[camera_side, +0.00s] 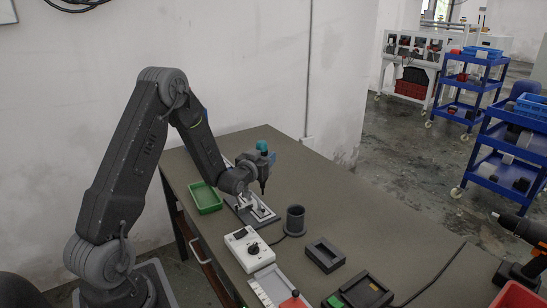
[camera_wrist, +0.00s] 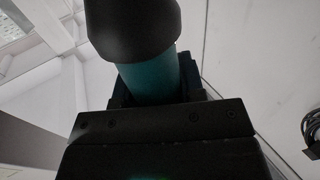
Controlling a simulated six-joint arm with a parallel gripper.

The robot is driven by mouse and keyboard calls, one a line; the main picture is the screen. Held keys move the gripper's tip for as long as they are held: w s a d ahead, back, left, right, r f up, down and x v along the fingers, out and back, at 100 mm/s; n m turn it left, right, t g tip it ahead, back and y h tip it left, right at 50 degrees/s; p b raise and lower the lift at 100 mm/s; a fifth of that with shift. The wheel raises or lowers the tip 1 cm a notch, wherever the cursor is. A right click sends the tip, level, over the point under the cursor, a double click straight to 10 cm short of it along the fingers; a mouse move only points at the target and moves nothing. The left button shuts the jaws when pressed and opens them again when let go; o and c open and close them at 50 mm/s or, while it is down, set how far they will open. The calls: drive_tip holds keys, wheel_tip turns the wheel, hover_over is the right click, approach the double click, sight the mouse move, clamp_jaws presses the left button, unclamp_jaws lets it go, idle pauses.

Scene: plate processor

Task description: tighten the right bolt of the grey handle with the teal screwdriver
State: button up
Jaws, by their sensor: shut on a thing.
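The teal screwdriver (camera_side: 262,146) stands upright in my gripper (camera_side: 257,166), with its dark lower part pointing down over the work plate. In the wrist view the teal body of the screwdriver (camera_wrist: 152,78) fills the upper middle, between the dark jaws of my gripper (camera_wrist: 150,100), which are shut on it. The plate with the handle (camera_side: 262,213) lies on the table under the tool. The grey handle and its bolts are too small to make out clearly. I cannot tell whether the tip touches a bolt.
A green tray (camera_side: 205,197) lies left of the plate. A dark round cup (camera_side: 295,219) stands to the right, with a white box with a black knob (camera_side: 250,249) in front. Black trays (camera_side: 325,254) are nearer the front. The table's right rear (camera_side: 345,205) is clear.

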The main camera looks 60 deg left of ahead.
drive_tip(key=shift+f, duration=3.7)
idle(1.0)
